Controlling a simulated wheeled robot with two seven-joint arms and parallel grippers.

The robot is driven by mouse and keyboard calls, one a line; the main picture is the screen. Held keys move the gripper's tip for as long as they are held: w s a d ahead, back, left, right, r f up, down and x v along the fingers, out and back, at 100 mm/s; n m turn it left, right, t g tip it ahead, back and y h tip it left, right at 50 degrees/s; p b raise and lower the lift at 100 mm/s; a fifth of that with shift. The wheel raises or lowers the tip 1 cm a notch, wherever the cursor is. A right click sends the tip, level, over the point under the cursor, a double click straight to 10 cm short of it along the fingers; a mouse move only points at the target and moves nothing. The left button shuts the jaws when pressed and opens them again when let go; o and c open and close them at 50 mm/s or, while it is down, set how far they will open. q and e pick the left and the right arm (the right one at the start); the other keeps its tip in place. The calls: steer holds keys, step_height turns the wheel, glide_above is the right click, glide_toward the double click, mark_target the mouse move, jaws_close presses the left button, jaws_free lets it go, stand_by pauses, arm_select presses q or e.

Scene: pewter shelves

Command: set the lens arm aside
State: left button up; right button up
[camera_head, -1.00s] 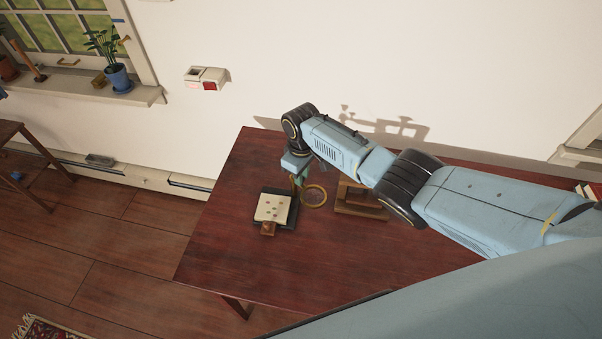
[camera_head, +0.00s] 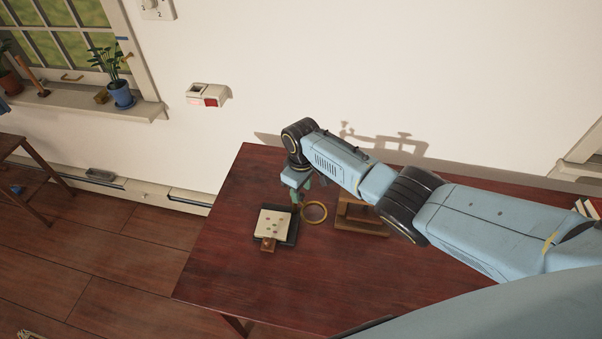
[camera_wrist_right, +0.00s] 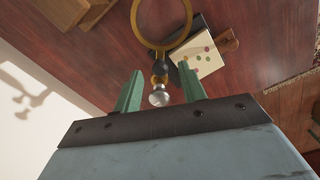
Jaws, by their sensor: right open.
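The lens arm shows as a brass ring (camera_head: 313,223) on the table, beside my right gripper (camera_head: 300,198) in the head view. In the right wrist view the lens ring (camera_wrist_right: 134,22) is at the top, with a dark joint and a silver ball (camera_wrist_right: 160,98) below it. My right gripper (camera_wrist_right: 160,70) is open, its green fingers on either side of the joint and ball. Gaps show between fingers and ball. My left gripper is not in view.
The red-brown table (camera_head: 240,285) is clear in front and left.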

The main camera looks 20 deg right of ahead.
step_height(320, 180, up, 13)
steer(key=p, duration=0.1)
steer(key=shift+f, duration=0.15)
stand_by(0.5)
